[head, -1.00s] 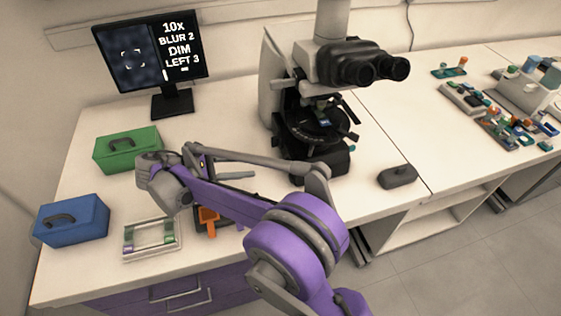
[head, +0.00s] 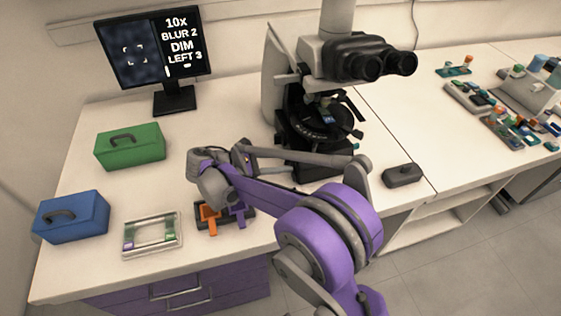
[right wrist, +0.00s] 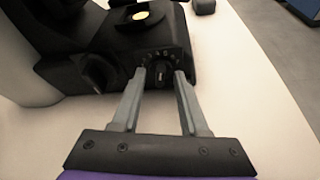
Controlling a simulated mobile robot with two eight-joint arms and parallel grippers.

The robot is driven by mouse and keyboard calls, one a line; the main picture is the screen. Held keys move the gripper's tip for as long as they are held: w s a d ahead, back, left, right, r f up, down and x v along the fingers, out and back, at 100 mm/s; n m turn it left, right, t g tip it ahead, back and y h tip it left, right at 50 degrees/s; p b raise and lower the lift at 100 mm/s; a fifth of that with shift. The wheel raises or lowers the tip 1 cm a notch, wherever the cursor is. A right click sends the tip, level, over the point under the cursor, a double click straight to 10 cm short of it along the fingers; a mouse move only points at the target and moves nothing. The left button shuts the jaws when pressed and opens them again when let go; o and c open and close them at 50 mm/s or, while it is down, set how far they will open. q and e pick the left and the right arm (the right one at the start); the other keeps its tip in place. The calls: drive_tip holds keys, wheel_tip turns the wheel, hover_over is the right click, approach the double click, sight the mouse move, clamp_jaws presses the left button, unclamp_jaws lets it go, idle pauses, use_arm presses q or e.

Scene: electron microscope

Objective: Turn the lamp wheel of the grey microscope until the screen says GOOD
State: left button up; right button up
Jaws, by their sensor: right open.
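The grey microscope (head: 300,110) stands at the back middle, its black base partly behind my right arm. The screen (head: 153,62) reads 10x, BLUR 2, DIM, LEFT 3. In the right wrist view a small dark dial (right wrist: 162,72) with pale marks around it, likely the lamp wheel, sits on the face of the black base (right wrist: 120,62). My right gripper (right wrist: 160,75) is open and empty, its fingertips either side of the dial; I cannot tell whether they touch it. The head view mostly hides its fingers. My left gripper is out of view.
A green case (head: 130,148), a blue case (head: 72,217), a slide tray (head: 152,236) and a dark holder with orange and purple pieces (head: 208,218) lie on the left. A dark grey block (head: 403,175) lies right of the base.

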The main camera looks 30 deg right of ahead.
clamp_jaws()
drive_tip(key=m+t+h, duration=0.1)
drive_tip(key=m, duration=0.2)
drive_tip(key=shift+s+t, duration=0.1)
drive_tip(key=shift+t, duration=0.3)
unclamp_jaws()
drive_tip(key=shift+a, duration=0.15)
